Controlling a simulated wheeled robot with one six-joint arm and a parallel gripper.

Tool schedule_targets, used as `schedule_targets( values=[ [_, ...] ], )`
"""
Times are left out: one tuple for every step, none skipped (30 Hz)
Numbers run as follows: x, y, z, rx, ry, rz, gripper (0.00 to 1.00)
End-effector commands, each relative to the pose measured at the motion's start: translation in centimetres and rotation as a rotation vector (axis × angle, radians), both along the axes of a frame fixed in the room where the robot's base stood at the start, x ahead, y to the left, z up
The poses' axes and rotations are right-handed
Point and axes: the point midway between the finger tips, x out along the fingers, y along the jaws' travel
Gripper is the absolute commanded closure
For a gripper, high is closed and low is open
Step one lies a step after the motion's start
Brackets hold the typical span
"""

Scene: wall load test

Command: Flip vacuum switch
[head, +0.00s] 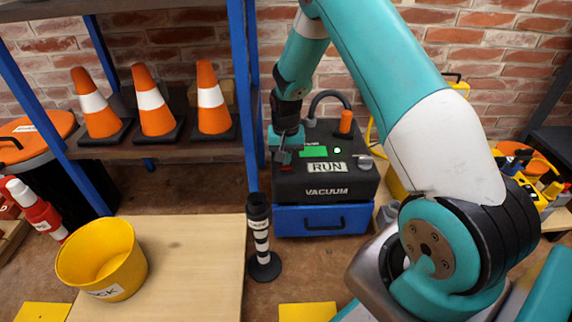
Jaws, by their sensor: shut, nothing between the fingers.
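The vacuum (326,182) is a black box with a "VACUUM" label on its front, standing against the brick wall. Its top shows a "RUN" label, a green display, a small lit green lamp, a grey knob (365,163) and an orange-capped part (346,122). A small red part (286,168) shows at the top left of the vacuum, under my gripper. My gripper (284,158) is shut and empty, pointing down at that red part. I cannot tell whether it touches it. The gripper hides part of the vacuum's left top.
A blue drawer case (322,221) sits under the vacuum. A black-and-white striped post (262,235) stands in front left. A yellow bucket (102,258) is on the wooden table (190,270). A shelf with orange cones (155,105) stands left. A yellow tool caddy (535,180) is at right.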

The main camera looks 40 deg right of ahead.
Motion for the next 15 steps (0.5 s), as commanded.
schedule_targets(
  values=[
    [0.0,0.0,-0.13,0.0,0.0,0.0,1.0],
    [0.0,0.0,-0.17,0.0,0.0,0.0,1.0],
    [0.0,0.0,-0.24,0.0,0.0,0.0,1.0],
    [0.0,0.0,-0.28,0.0,0.0,0.0,1.0],
    [0.0,0.0,-0.33,0.0,0.0,0.0,1.0],
    [0.0,0.0,-0.39,0.0,0.0,0.0,1.0],
    [-0.01,0.01,-0.44,0.0,0.0,0.0,1.0],
    [-0.01,0.01,-0.48,0.0,0.0,0.0,1.0],
    [-0.01,0.01,-0.55,0.0,0.0,0.0,1.0],
    [-0.01,0.01,-0.59,0.0,0.0,0.0,1.0],
    [-0.01,0.01,-0.63,0.0,0.0,0.0,1.0],
    [-0.01,0.01,-0.7,0.0,0.0,0.0,1.0],
    [-0.01,0.01,-0.74,0.001,0.001,0.0,1.0],
    [-0.01,0.0,-0.79,0.001,0.001,0.0,1.0],
    [-0.01,0.0,-0.84,0.001,0.001,0.0,1.0]
  ],
)
